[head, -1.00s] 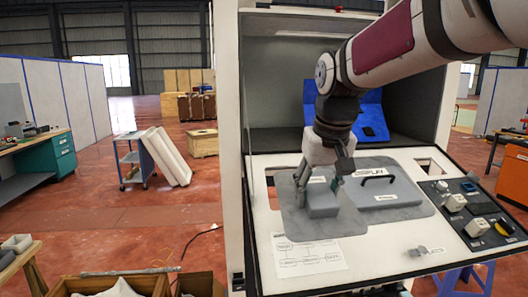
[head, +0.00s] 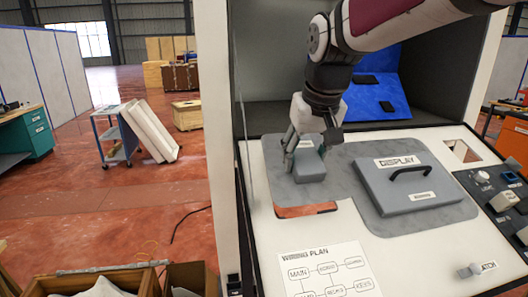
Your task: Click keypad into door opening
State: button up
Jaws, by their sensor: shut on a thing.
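My gripper (head: 307,150) points down at the left of the sloping white door panel (head: 262,228), its fingers shut on a small grey raised block (head: 310,169). The block rises from a flat grey plate, which I take for the keypad (head: 279,181); a white label shows by the fingers. The plate looks almost level. A door opening (head: 305,211) shows reddish floor through it along the plate's front edge. The plate hides the rest of this opening, and I cannot tell whether it touches the panel.
The grey DISPLAY unit (head: 412,186) with a black handle sits close right of the plate. A second opening (head: 462,150) is farther right.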

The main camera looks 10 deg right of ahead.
jog(key=shift+b+x, duration=1.4)
jog(key=shift+x, duration=1.15)
jog(key=shift+s+p, duration=0.15)
jog(key=shift+p, duration=0.3)
jog(key=shift+f, duration=0.35)
dwell(0.7)
dwell(0.4)
jog(key=o, duration=2.1)
jog(key=shift+r, duration=0.1)
jog(key=shift+p+v, duration=1.9)
jog(key=shift+v, duration=1)
